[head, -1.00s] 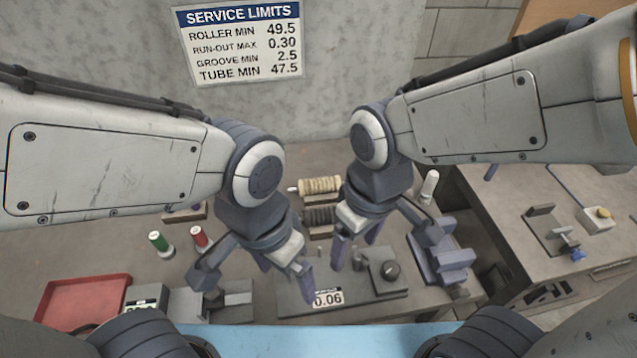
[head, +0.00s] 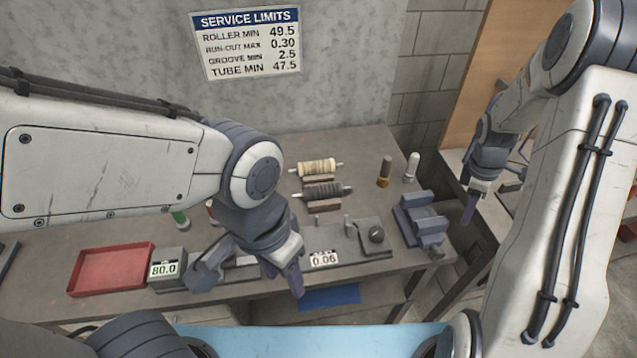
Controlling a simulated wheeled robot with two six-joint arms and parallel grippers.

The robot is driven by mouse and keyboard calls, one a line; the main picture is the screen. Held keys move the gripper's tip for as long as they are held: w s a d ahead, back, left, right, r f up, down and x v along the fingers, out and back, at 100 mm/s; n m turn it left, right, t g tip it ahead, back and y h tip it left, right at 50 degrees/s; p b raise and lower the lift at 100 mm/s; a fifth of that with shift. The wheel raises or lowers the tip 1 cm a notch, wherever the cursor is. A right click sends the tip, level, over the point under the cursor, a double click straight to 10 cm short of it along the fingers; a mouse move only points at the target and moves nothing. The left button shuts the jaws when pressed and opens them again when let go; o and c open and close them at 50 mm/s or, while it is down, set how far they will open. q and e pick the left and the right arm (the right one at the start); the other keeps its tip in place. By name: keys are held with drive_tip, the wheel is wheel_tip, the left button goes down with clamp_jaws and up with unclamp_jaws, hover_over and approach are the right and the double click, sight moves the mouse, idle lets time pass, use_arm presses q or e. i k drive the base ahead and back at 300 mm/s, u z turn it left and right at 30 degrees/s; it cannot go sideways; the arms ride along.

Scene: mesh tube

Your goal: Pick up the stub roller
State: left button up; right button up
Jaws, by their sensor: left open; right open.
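Two rollers with shafts lie on stands at the back of the bench: a cream one (head: 316,168) and a dark grooved one (head: 322,191). A short brown cylinder (head: 384,172) and a white round-topped one (head: 412,166) stand upright to their right. I cannot tell which is the stub roller. My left gripper (head: 284,274) is open and empty, pointing down near the bench's front edge. My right gripper (head: 488,198) is open and empty, off to the right of the blue-grey vise. A green piece (head: 180,219) is partly hidden behind my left arm.
A red tray (head: 108,268) and a display reading 80.0 (head: 164,269) are at the front left. A gauge plate reading 0.06 (head: 324,259) is at the middle. The vise (head: 421,221) stands at the right edge. A second bench (head: 453,158) is partly hidden by my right arm.

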sight(329, 166)
drive_tip(key=z, duration=1.15)
drive_tip(key=i, duration=0.75)
drive_tip(key=u, duration=2.5)
